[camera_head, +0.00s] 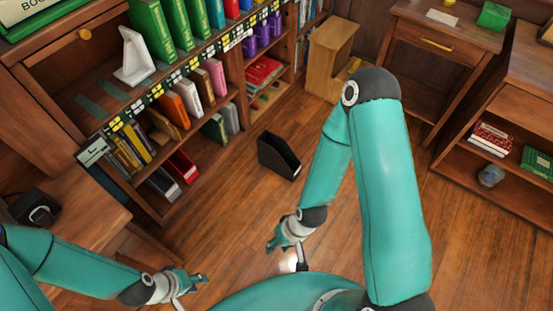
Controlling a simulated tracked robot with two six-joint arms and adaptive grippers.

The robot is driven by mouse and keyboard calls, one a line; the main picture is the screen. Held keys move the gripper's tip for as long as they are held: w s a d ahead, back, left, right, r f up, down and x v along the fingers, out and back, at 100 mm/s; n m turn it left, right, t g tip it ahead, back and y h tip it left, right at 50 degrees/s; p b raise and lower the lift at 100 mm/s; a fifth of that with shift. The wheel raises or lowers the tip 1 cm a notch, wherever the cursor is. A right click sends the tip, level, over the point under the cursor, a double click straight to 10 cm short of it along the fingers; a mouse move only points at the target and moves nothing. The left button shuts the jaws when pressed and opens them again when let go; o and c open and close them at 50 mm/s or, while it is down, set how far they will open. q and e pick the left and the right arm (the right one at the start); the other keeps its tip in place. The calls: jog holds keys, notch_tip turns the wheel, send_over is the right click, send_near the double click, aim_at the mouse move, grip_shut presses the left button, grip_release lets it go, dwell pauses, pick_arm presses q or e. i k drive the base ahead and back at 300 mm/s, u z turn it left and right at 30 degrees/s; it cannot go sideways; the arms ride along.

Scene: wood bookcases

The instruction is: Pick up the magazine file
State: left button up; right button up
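The magazine file (278,157) is black and open-topped, with a slanted side. It stands on the wooden floor near the middle of the camera_head view, in front of the bookcase. My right gripper (286,250) is below it in the picture, apart from it, with its fingers spread and nothing between them. My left gripper (189,290) is at the lower left, further from the file, also with spread fingers and empty. Nothing hides the file.
A bookcase (223,137) with books, binders and a white bookend (134,57) stands at left. A wooden step stool (331,60) is behind the file. A desk (430,45) and low shelf (520,110) stand at right. Floor around the file is clear.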

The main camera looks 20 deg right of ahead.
aim_at(274, 153)
jog(key=u, duration=0.75)
jog(key=i, duration=0.2)
jog(key=z, duration=3.45)
jog(key=i, duration=2.35)
jog(key=u, duration=2)
